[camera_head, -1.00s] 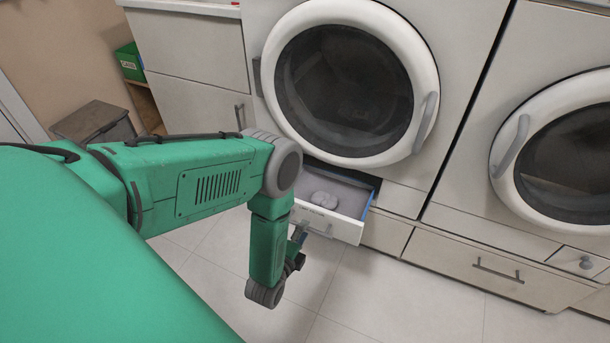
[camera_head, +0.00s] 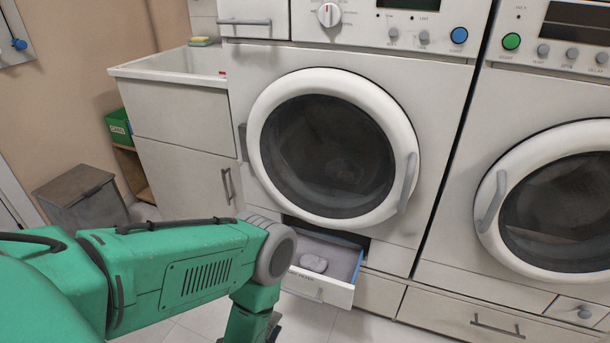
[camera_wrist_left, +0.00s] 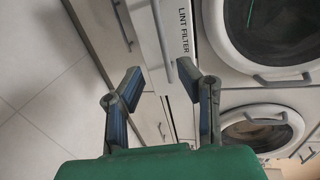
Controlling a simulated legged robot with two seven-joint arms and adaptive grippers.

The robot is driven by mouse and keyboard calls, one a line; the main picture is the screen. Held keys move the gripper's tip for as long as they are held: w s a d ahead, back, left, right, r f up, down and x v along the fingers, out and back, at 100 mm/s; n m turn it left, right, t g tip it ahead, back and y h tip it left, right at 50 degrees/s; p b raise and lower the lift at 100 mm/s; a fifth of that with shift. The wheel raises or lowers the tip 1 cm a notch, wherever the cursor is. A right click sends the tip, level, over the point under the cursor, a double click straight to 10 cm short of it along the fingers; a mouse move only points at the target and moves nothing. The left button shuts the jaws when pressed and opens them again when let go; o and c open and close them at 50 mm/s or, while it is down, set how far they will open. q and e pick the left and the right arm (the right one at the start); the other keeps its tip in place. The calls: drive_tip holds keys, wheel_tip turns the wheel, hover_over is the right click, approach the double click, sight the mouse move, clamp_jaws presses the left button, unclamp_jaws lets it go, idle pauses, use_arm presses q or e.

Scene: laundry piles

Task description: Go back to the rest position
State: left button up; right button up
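My green left arm comes in from the left in the head view, and its forearm hangs down past the bottom edge, so the fingers are mostly out of that view. In the left wrist view my left gripper (camera_wrist_left: 160,82) is open, its two dark fingers apart with nothing between them. Beyond the fingers is a white front panel lettered LINT FILTER (camera_wrist_left: 183,35). In the head view an open drawer (camera_head: 335,289) under the left washer holds a grey lump (camera_head: 313,263). My right gripper is in neither view.
The left washer (camera_head: 240,100) and right washer (camera_head: 440,220) have closed round doors. A cabinet with a sink top (camera_head: 180,110) stands left of them. A grey bin (camera_head: 80,200) and a green box (camera_head: 118,127) are at far left. Tiled floor (camera_head: 310,318) lies in front.

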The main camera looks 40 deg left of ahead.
use_arm(q)
drive_tip(key=s+d+r+n+g+h+p, duration=0.2)
drive_tip(key=s+r+n+g+p, duration=0.2)
drive_tip(key=s+r+n+g, duration=0.3)
drive_tip(key=s+d+r+n+g+h+p, duration=0.1)
drive_tip(key=s+d+r+n+g+p, duration=0.1)
drive_tip(key=s+r+n+g+p, duration=0.2)
drive_tip(key=s+r+n+g, duration=0.3)
drive_tip(key=s+r, duration=0.1)
drive_tip(key=r, duration=0.1)
drive_tip(key=shift+r+n+g+h, duration=0.3)
drive_tip(key=shift+h, duration=0.1)
